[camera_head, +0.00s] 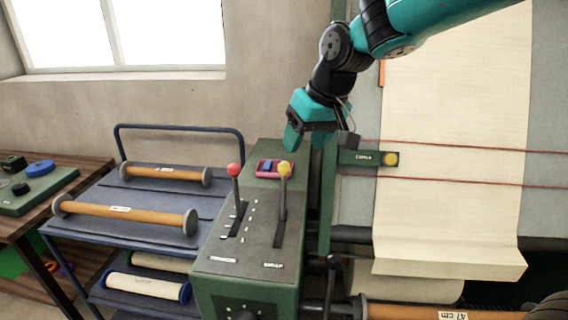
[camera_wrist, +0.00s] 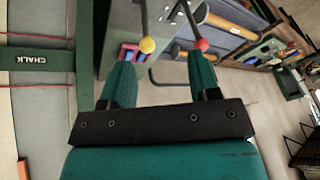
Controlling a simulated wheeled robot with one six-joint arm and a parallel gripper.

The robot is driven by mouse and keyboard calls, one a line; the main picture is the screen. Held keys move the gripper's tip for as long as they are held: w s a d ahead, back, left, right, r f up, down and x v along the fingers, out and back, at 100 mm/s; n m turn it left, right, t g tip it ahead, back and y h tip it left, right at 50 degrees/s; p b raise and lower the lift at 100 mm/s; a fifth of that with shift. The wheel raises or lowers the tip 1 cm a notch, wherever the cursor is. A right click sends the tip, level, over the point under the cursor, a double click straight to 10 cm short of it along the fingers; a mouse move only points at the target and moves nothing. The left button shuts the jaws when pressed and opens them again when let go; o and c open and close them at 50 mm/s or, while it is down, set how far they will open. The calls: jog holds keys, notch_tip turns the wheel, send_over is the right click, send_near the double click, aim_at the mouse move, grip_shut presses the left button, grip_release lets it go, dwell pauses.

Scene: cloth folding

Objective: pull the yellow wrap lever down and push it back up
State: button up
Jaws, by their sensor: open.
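The yellow-knobbed lever (camera_head: 285,168) stands up from the right slot of a grey-topped green control box, its shaft roughly upright. Its yellow knob also shows in the wrist view (camera_wrist: 148,45), just beyond the left finger. A red-knobbed lever (camera_head: 233,170) stands in the slot to its left, and its knob shows beyond the right finger in the wrist view (camera_wrist: 203,44). My gripper (camera_head: 305,145) hangs above the far end of the box, above the yellow knob and apart from it. Its two teal fingers are spread with nothing held between them (camera_wrist: 162,70).
A small pink tray (camera_head: 269,175) lies behind the levers. A blue cart (camera_head: 115,215) with orange rollers stands left. A green bar marked CHALK (camera_head: 350,158) with a yellow knob and a hanging cream cloth (camera_head: 455,150) are on the right.

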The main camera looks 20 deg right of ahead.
aim_at(287, 169)
jog(key=w+d+m, duration=0.1)
jog(key=w+d, duration=0.1)
jog(key=w, duration=0.3)
jog(key=shift+t+h, duration=0.3)
jog(key=shift+t, duration=0.1)
jog(key=p+x, duration=0.4)
jog(key=x, duration=1.2)
jog(key=shift+w+a+f, duration=0.1)
jog(key=shift+w+f, duration=0.05)
jog(key=shift+f, duration=0.05)
grip_shut()
